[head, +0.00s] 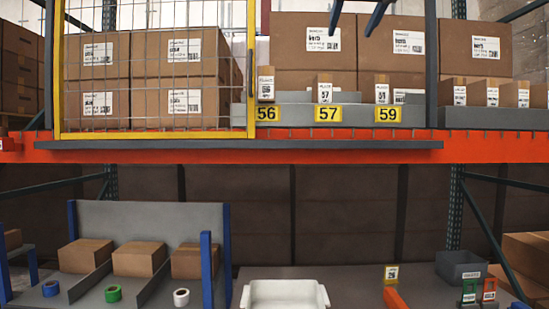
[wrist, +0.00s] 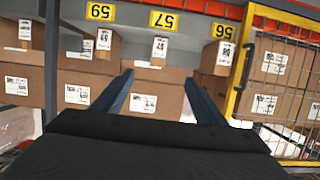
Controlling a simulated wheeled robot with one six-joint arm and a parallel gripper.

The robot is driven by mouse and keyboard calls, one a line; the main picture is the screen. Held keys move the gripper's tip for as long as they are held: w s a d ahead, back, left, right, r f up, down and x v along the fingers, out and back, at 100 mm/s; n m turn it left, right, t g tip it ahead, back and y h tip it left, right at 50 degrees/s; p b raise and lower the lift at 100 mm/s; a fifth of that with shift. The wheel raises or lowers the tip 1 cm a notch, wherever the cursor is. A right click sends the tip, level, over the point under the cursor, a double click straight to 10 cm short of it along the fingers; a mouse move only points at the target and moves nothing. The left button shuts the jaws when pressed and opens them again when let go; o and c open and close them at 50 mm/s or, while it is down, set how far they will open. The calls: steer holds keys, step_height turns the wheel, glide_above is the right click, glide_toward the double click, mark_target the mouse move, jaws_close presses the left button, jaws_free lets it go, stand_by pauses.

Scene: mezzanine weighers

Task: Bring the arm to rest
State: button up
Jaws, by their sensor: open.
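My gripper (wrist: 159,76) is open in the wrist view, its two dark blue fingers well apart with nothing held between them. Beyond the fingers are the cartons on the upper shelf, near the yellow 57 sign (wrist: 163,20). In the head view only the finger ends of my gripper (head: 352,32) show at the top edge, in front of the large cartons (head: 315,60). The rest of my arm is out of the head view. I cannot tell how far the fingertips are from the cartons.
An orange shelf beam (head: 300,149) with a grey ledge crosses the head view. A yellow mesh gate (head: 155,133) covers the left cartons. Small cartons (head: 325,88) stand in bins marked 56, 57 and 59. Below are a white tote (head: 285,295) and tape rolls (head: 112,293).

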step_height(320, 180, down, 44)
steer(key=w+g+b, duration=0.2)
steer(key=g+b, duration=0.1)
steer(key=g, duration=0.3)
steer(key=s+f+g, duration=0.1)
steer(key=s+f, duration=0.3)
steer(key=f, duration=0.3)
steer(key=s+f+g+b, duration=0.1)
steer(key=s+f+g, duration=0.15)
steer(key=f, duration=0.45)
steer(key=s+f, duration=0.4)
steer(key=f, duration=0.3)
steer(key=s+f+g+b, duration=0.1)
steer(key=s+f+g, duration=0.2)
steer(key=s+f, duration=1.2)
steer(key=shift+s+f+g+b, duration=0.2)
steer(key=shift+s+g+b, duration=0.15)
steer(key=shift+s, duration=0.35)
